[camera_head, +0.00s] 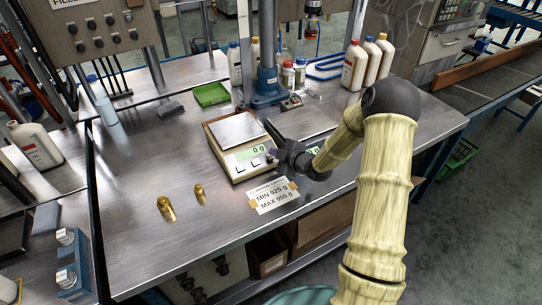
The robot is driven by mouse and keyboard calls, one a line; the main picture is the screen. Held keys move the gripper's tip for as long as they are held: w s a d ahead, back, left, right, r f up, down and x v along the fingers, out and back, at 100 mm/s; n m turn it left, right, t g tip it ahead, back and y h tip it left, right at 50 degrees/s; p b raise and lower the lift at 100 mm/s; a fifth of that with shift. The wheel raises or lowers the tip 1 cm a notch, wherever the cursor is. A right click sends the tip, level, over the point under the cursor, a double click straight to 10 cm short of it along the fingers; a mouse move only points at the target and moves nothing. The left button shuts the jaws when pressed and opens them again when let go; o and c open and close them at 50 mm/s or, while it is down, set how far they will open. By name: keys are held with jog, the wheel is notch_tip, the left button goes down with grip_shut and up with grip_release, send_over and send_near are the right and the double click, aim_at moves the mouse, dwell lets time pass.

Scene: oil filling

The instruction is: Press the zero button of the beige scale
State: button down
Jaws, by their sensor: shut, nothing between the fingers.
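The beige scale (227,160) stands on the metal workbench near the middle of the picture, with a bare metal plate (238,129) on top. Its green display (251,153) reads 0 g. My gripper (277,152) is shut and empty, close to the right front corner of the beige scale. I cannot tell whether its tips touch the scale. My gripper partly hides the right end of the front panel and a second scale behind it.
The second scale (305,122) stands just right, its green display partly covered. A blue stand (267,80) rises behind. A paper label (272,195) and two brass fittings (166,208) lie in front. Several bottles (353,66) stand at the back. The bench's front left is mostly clear.

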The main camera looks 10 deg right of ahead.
jog(key=r, duration=0.1)
jog(key=s+r+p, duration=0.1)
jog(key=r, duration=0.1)
jog(key=r+p, duration=0.1)
jog(key=shift+s+d+r, duration=0.25)
jog(key=shift+s+r, duration=0.1)
dwell(0.7)
jog(key=s+r+m+g+h+p, duration=0.2)
jog(key=s+r+m+g, duration=0.1)
jog(key=s, duration=0.6)
jog(key=s+r+m+g+h+p, duration=0.1)
jog(key=s+r+m+g+h, duration=0.1)
jog(key=s+r+m, duration=0.3)
jog(key=s+r+m+g+h+p, duration=0.2)
jog(key=s+r+m+g, duration=0.2)
jog(key=s, duration=1)
jog(key=a+r+m, duration=0.1)
jog(key=m, duration=0.2)
jog(key=shift+p, duration=0.35)
